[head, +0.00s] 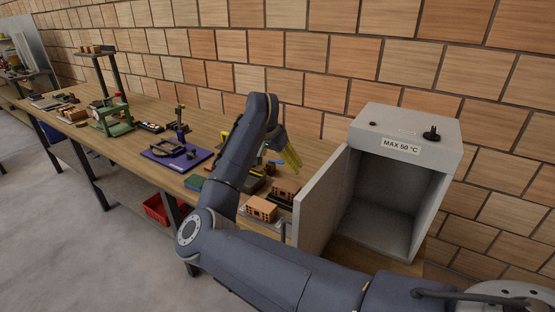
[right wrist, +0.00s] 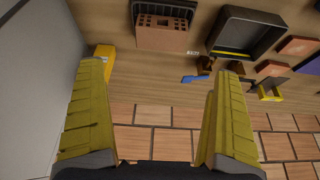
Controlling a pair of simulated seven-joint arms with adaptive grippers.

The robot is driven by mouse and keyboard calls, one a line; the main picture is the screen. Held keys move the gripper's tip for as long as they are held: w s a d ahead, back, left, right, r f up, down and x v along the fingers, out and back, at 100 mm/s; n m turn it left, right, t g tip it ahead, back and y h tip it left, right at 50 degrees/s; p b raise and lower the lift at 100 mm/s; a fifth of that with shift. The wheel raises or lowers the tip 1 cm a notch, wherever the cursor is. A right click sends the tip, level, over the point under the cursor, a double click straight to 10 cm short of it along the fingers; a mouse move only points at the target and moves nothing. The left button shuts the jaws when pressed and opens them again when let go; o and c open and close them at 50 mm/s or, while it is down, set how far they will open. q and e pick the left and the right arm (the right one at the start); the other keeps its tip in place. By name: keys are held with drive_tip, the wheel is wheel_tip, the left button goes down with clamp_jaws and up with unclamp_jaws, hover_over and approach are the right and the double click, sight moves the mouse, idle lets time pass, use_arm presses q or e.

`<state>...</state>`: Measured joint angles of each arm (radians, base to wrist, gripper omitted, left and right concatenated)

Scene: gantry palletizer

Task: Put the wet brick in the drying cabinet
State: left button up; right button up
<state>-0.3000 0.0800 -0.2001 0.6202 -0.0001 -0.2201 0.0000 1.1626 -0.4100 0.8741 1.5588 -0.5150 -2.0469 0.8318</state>
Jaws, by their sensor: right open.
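The grey drying cabinet (head: 441,148) stands at the right end of the bench, marked "MAX 50 °C". Its door (head: 322,198) is swung open and the visible inside is empty. Two perforated bricks, a lighter one (head: 261,208) and a darker one (head: 287,188), lie left of the door; I cannot tell which is wet. My right gripper (head: 287,157) is above the bench behind the bricks. In the right wrist view its yellow fingers (right wrist: 160,70) are wide apart with nothing between them, and a brick (right wrist: 162,37) lies beyond the fingertips at a dark tray. My left gripper is not in view.
A dark, open tray (right wrist: 246,35) lies beside the brick in the right wrist view. A blue board (head: 180,155) and a green stand (head: 111,117) are farther left on the bench. The brick wall runs behind. A red bin (head: 160,208) is under the bench.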

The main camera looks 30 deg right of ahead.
sight(286, 185)
drive_tip(key=shift+v, duration=0.85)
drive_tip(key=shift+f, duration=0.1)
drive_tip(key=x, duration=1.7)
drive_tip(key=shift+w+d+f, duration=0.15)
drive_tip(key=shift+d+f, duration=0.05)
drive_tip(key=c, duration=1.2)
